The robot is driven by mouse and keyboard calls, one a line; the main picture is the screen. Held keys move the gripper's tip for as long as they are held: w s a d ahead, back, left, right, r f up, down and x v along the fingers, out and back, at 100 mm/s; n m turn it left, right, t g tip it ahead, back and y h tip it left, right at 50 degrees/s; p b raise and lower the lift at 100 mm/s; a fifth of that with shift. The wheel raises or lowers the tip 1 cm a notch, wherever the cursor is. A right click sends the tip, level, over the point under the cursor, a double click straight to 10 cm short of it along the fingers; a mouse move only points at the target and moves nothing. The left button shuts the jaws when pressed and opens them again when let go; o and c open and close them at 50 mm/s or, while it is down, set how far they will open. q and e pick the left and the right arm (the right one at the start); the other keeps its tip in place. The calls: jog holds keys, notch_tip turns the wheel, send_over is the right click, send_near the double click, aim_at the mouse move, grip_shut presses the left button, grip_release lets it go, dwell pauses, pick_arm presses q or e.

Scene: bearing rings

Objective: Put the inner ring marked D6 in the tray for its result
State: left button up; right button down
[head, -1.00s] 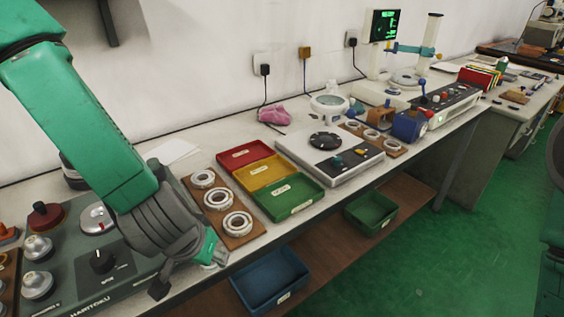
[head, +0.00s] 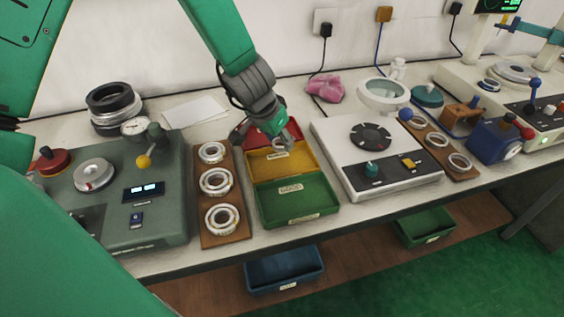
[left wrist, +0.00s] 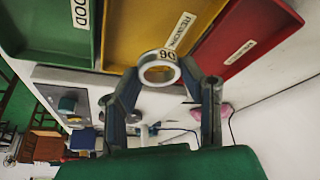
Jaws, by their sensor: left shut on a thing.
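My left gripper (head: 284,142) is shut on a pale metal ring (left wrist: 158,56). The gripper is above the back part of the trays, around where the yellow tray (head: 298,168) meets the red tray (head: 242,132). The yellow tray's label reads REWORK; the green tray (head: 329,203) in front has a label ending in OOD. My right gripper is out of view.
A wooden board (head: 205,237) with several bearing rings lies left of the trays, beside a grey-green instrument (head: 160,215). A white device (head: 405,188) with a dark dial stands to the right. A blue bin (head: 283,273) and a green bin (head: 425,226) sit below the bench.

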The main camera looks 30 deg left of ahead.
aim_at(283, 163)
pick_arm(q)
jog(key=f, duration=0.2)
jog(key=shift+w+a+f+b, duration=0.2)
jog(key=shift+f+b, duration=0.1)
jog(key=shift+f, duration=0.1)
jog(key=f, duration=0.1)
jog(key=d+f+b, duration=0.1)
jog(key=f, duration=0.1)
jog(key=shift+s+d+f, duration=0.1)
jog(key=shift+s+f, duration=0.05)
jog(key=shift+f, duration=0.05)
jog(key=o, duration=1.2)
jog(key=shift+a+f, duration=0.1)
jog(key=shift+a, duration=0.35)
jog(key=shift+c, duration=0.2)
jog(key=shift+d, duration=0.15)
